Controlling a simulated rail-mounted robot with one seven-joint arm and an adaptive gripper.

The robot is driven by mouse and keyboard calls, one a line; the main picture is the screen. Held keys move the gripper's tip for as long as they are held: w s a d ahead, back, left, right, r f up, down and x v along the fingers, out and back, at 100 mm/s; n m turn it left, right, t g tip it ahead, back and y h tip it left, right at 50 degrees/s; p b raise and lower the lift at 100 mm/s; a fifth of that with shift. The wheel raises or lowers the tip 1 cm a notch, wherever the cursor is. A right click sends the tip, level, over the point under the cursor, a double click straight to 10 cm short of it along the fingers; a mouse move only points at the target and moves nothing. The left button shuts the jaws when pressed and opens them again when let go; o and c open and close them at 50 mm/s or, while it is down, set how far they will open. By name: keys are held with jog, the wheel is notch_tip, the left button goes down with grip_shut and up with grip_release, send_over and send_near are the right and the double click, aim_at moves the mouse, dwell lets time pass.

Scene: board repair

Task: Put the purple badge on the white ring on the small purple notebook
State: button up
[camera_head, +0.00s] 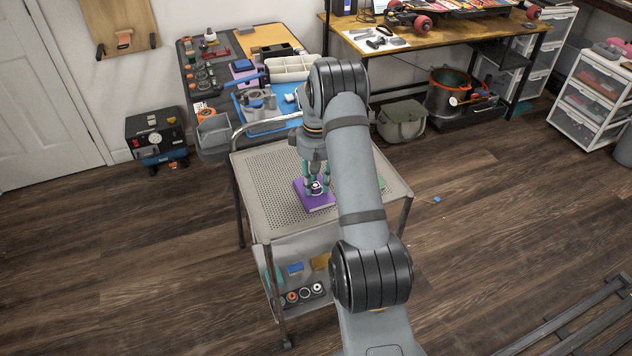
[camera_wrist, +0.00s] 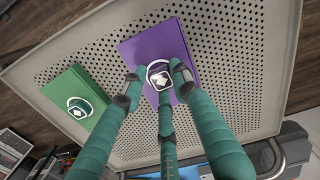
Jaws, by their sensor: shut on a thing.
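The purple notebook (camera_head: 318,204) lies flat on the perforated top of the cart and also shows in the wrist view (camera_wrist: 146,44). The purple badge (camera_wrist: 161,80), with a white diamond mark, is between the fingertips of my gripper (camera_wrist: 158,86), over the notebook's middle. White rim shows around the badge; I cannot tell whether it touches the white ring or hovers just above it. My gripper (camera_head: 316,190) points down and is shut on the badge, its fingers spread around it. The fingers partly cover the badge and ring.
A green notebook (camera_wrist: 66,96) with a similar round diamond badge (camera_wrist: 79,107) lies beside the purple one on the cart top (camera_head: 262,172). The rest of the cart top is clear. A cluttered workbench (camera_head: 215,65) stands behind the cart.

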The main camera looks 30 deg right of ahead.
aim_at(316, 185)
jog(key=o, duration=0.7)
jog(key=shift+o, duration=0.2)
notch_tip(316, 185, up, 12)
jog(key=p, duration=0.1)
jog(key=shift+r+p, duration=0.2)
jog(key=shift+p, duration=0.1)
